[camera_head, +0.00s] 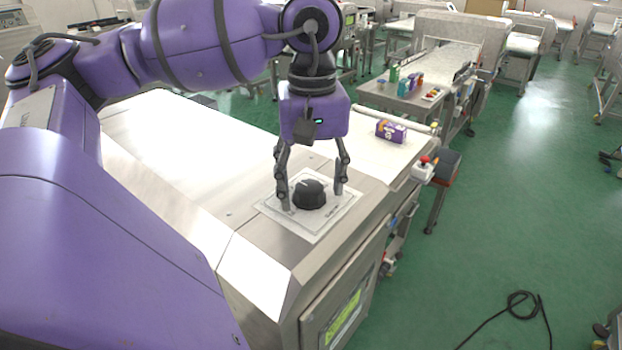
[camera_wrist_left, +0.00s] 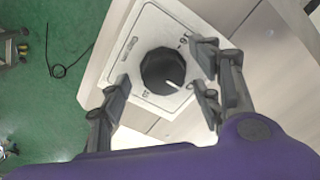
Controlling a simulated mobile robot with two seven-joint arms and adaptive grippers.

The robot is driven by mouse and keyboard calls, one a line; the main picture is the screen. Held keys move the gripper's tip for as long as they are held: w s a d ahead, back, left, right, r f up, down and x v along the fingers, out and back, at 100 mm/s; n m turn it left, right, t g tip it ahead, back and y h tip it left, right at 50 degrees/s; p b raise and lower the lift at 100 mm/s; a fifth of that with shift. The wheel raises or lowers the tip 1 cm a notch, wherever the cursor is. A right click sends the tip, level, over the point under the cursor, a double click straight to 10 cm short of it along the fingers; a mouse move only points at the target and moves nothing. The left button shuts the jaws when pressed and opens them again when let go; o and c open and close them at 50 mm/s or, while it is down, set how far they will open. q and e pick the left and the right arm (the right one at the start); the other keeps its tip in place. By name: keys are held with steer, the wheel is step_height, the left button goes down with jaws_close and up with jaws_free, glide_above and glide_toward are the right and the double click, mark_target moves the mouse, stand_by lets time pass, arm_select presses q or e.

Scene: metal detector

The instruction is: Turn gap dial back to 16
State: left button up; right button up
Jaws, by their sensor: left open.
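The gap dial (camera_head: 310,194) is a black faceted knob on a pale square plate (camera_head: 318,228) on top of the steel machine. In the left wrist view the dial (camera_wrist_left: 160,70) shows a white pointer line toward the lower right, and its plate (camera_wrist_left: 124,45) has small markings that I cannot read clearly. My left gripper (camera_head: 313,200) points down over the dial, its fingers apart on either side of it. In the left wrist view the left gripper (camera_wrist_left: 165,98) is open, and I see no finger clearly touching the dial. My right gripper is not in view.
A purple box (camera_head: 391,131) lies on the white belt (camera_head: 350,150) behind the dial. A red emergency button (camera_head: 424,161) is at the machine's right side. A lit screen (camera_head: 345,318) is on its front. A black cable (camera_head: 520,305) lies on the green floor.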

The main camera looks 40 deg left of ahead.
arm_select(q)
steer(key=c, duration=1.1)
steer(key=shift+n, duration=0.3)
steer(key=n, duration=0.3)
steer(key=shift+n, duration=0.3)
steer(key=n, duration=0.4)
steer(key=shift+a+n+b, duration=0.15)
steer(key=shift+n+b, duration=0.15)
steer(key=shift+b, duration=0.1)
steer(key=n, duration=0.4)
steer(key=shift+a+r+n, duration=0.1)
steer(key=shift+n, duration=2.5)
